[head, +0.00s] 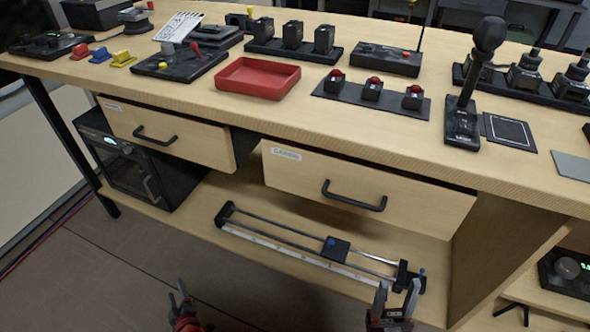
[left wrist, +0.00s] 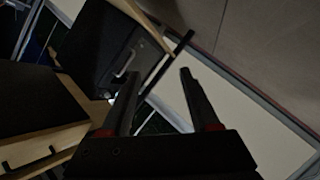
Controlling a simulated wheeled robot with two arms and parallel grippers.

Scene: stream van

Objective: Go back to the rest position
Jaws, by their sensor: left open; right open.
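My left gripper (head: 181,296) is at the bottom of the head view, in front of the wooden bench and below the tabletop. Its fingers are apart with nothing between them. In the left wrist view the same gripper (left wrist: 160,85) shows two dark fingers spread wide and empty. My right gripper (head: 396,292) is at the bottom right of centre in the head view, in front of the lower shelf. Its fingers are apart, and I see nothing held between them.
The bench has two drawers, left (head: 165,128) and right (head: 366,184), each with a black handle. A black slider rail (head: 318,247) lies on the lower shelf behind my right gripper. A dark box (head: 140,160) stands at the left. The floor (head: 90,265) at front left is clear.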

